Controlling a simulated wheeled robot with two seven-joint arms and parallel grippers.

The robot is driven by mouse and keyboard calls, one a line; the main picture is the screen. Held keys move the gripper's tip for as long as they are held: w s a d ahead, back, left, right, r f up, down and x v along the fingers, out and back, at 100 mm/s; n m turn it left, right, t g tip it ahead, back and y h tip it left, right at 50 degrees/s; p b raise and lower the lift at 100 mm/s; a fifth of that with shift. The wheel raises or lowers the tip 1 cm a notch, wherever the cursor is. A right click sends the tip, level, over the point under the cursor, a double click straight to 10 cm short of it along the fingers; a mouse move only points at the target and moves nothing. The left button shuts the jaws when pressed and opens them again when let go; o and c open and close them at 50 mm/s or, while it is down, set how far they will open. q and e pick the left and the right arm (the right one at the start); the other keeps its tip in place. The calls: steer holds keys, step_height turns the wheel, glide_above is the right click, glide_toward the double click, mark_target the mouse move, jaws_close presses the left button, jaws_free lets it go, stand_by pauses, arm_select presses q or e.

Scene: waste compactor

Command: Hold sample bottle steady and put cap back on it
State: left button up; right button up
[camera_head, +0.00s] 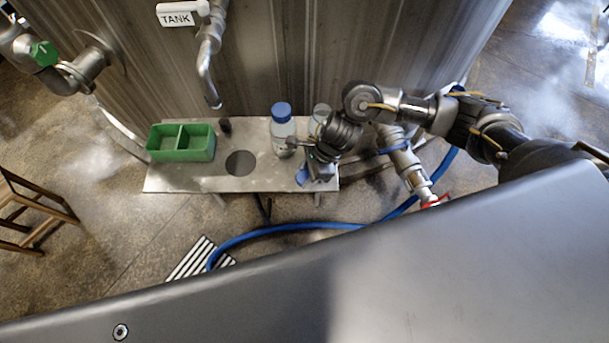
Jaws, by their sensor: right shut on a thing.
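A clear bottle with a blue cap (282,113) stands upright on the metal shelf; its body (282,135) shows below the cap. A second clear bottle (320,112) stands just to its right. No blue cap shows on its top, and my right arm hides its lower part.
A green two-compartment tray (181,160) sits on the left of the shelf (205,180). A small dark object (225,126) and a round hole (240,163) lie between tray and bottles. A tap spout (206,80) hangs from the tank above. A blue hose (290,227) crosses the floor.

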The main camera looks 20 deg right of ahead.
steer(key=shift+r, duration=0.15)
steer(key=shift+c, duration=0.2)
steer(key=shift+r, duration=0.3)
step_height(320, 180, up, 2)
steer(key=shift+w+b, duration=0.1)
steer(key=shift+b, duration=0.35)
steer(key=s+r+p, duration=0.5)
steer(key=s+r, duration=0.5)
steer(key=s, duration=0.4)
steer(key=shift+d, duration=0.15)
